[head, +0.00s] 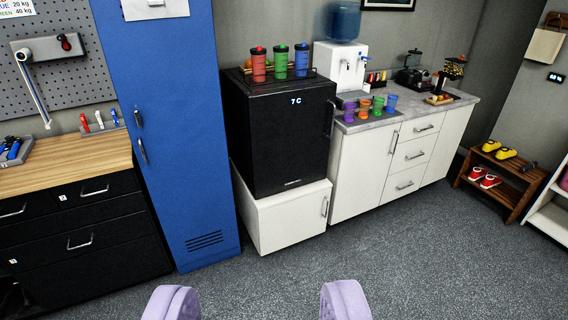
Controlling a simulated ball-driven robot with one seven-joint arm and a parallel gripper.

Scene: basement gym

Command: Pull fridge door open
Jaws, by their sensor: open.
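The fridge (285,135) is a small black box with a "7 C" display on its front. It stands on a low white cabinet (282,218) near the middle of the head view. Its door looks shut. A dark handle (329,119) runs upright along the right side of the door. My gripper (257,302) shows at the bottom edge as two pale purple fingers, wide apart, with nothing between them. It is well short of the fridge, with grey floor seen beyond it.
A blue locker (178,120) stands close left of the fridge. A white counter unit (395,165) with cups, a water dispenser (341,68) and other items is on the right. Shakers stand on a tray (306,73) on the fridge. The speckled floor (400,262) in front is clear.

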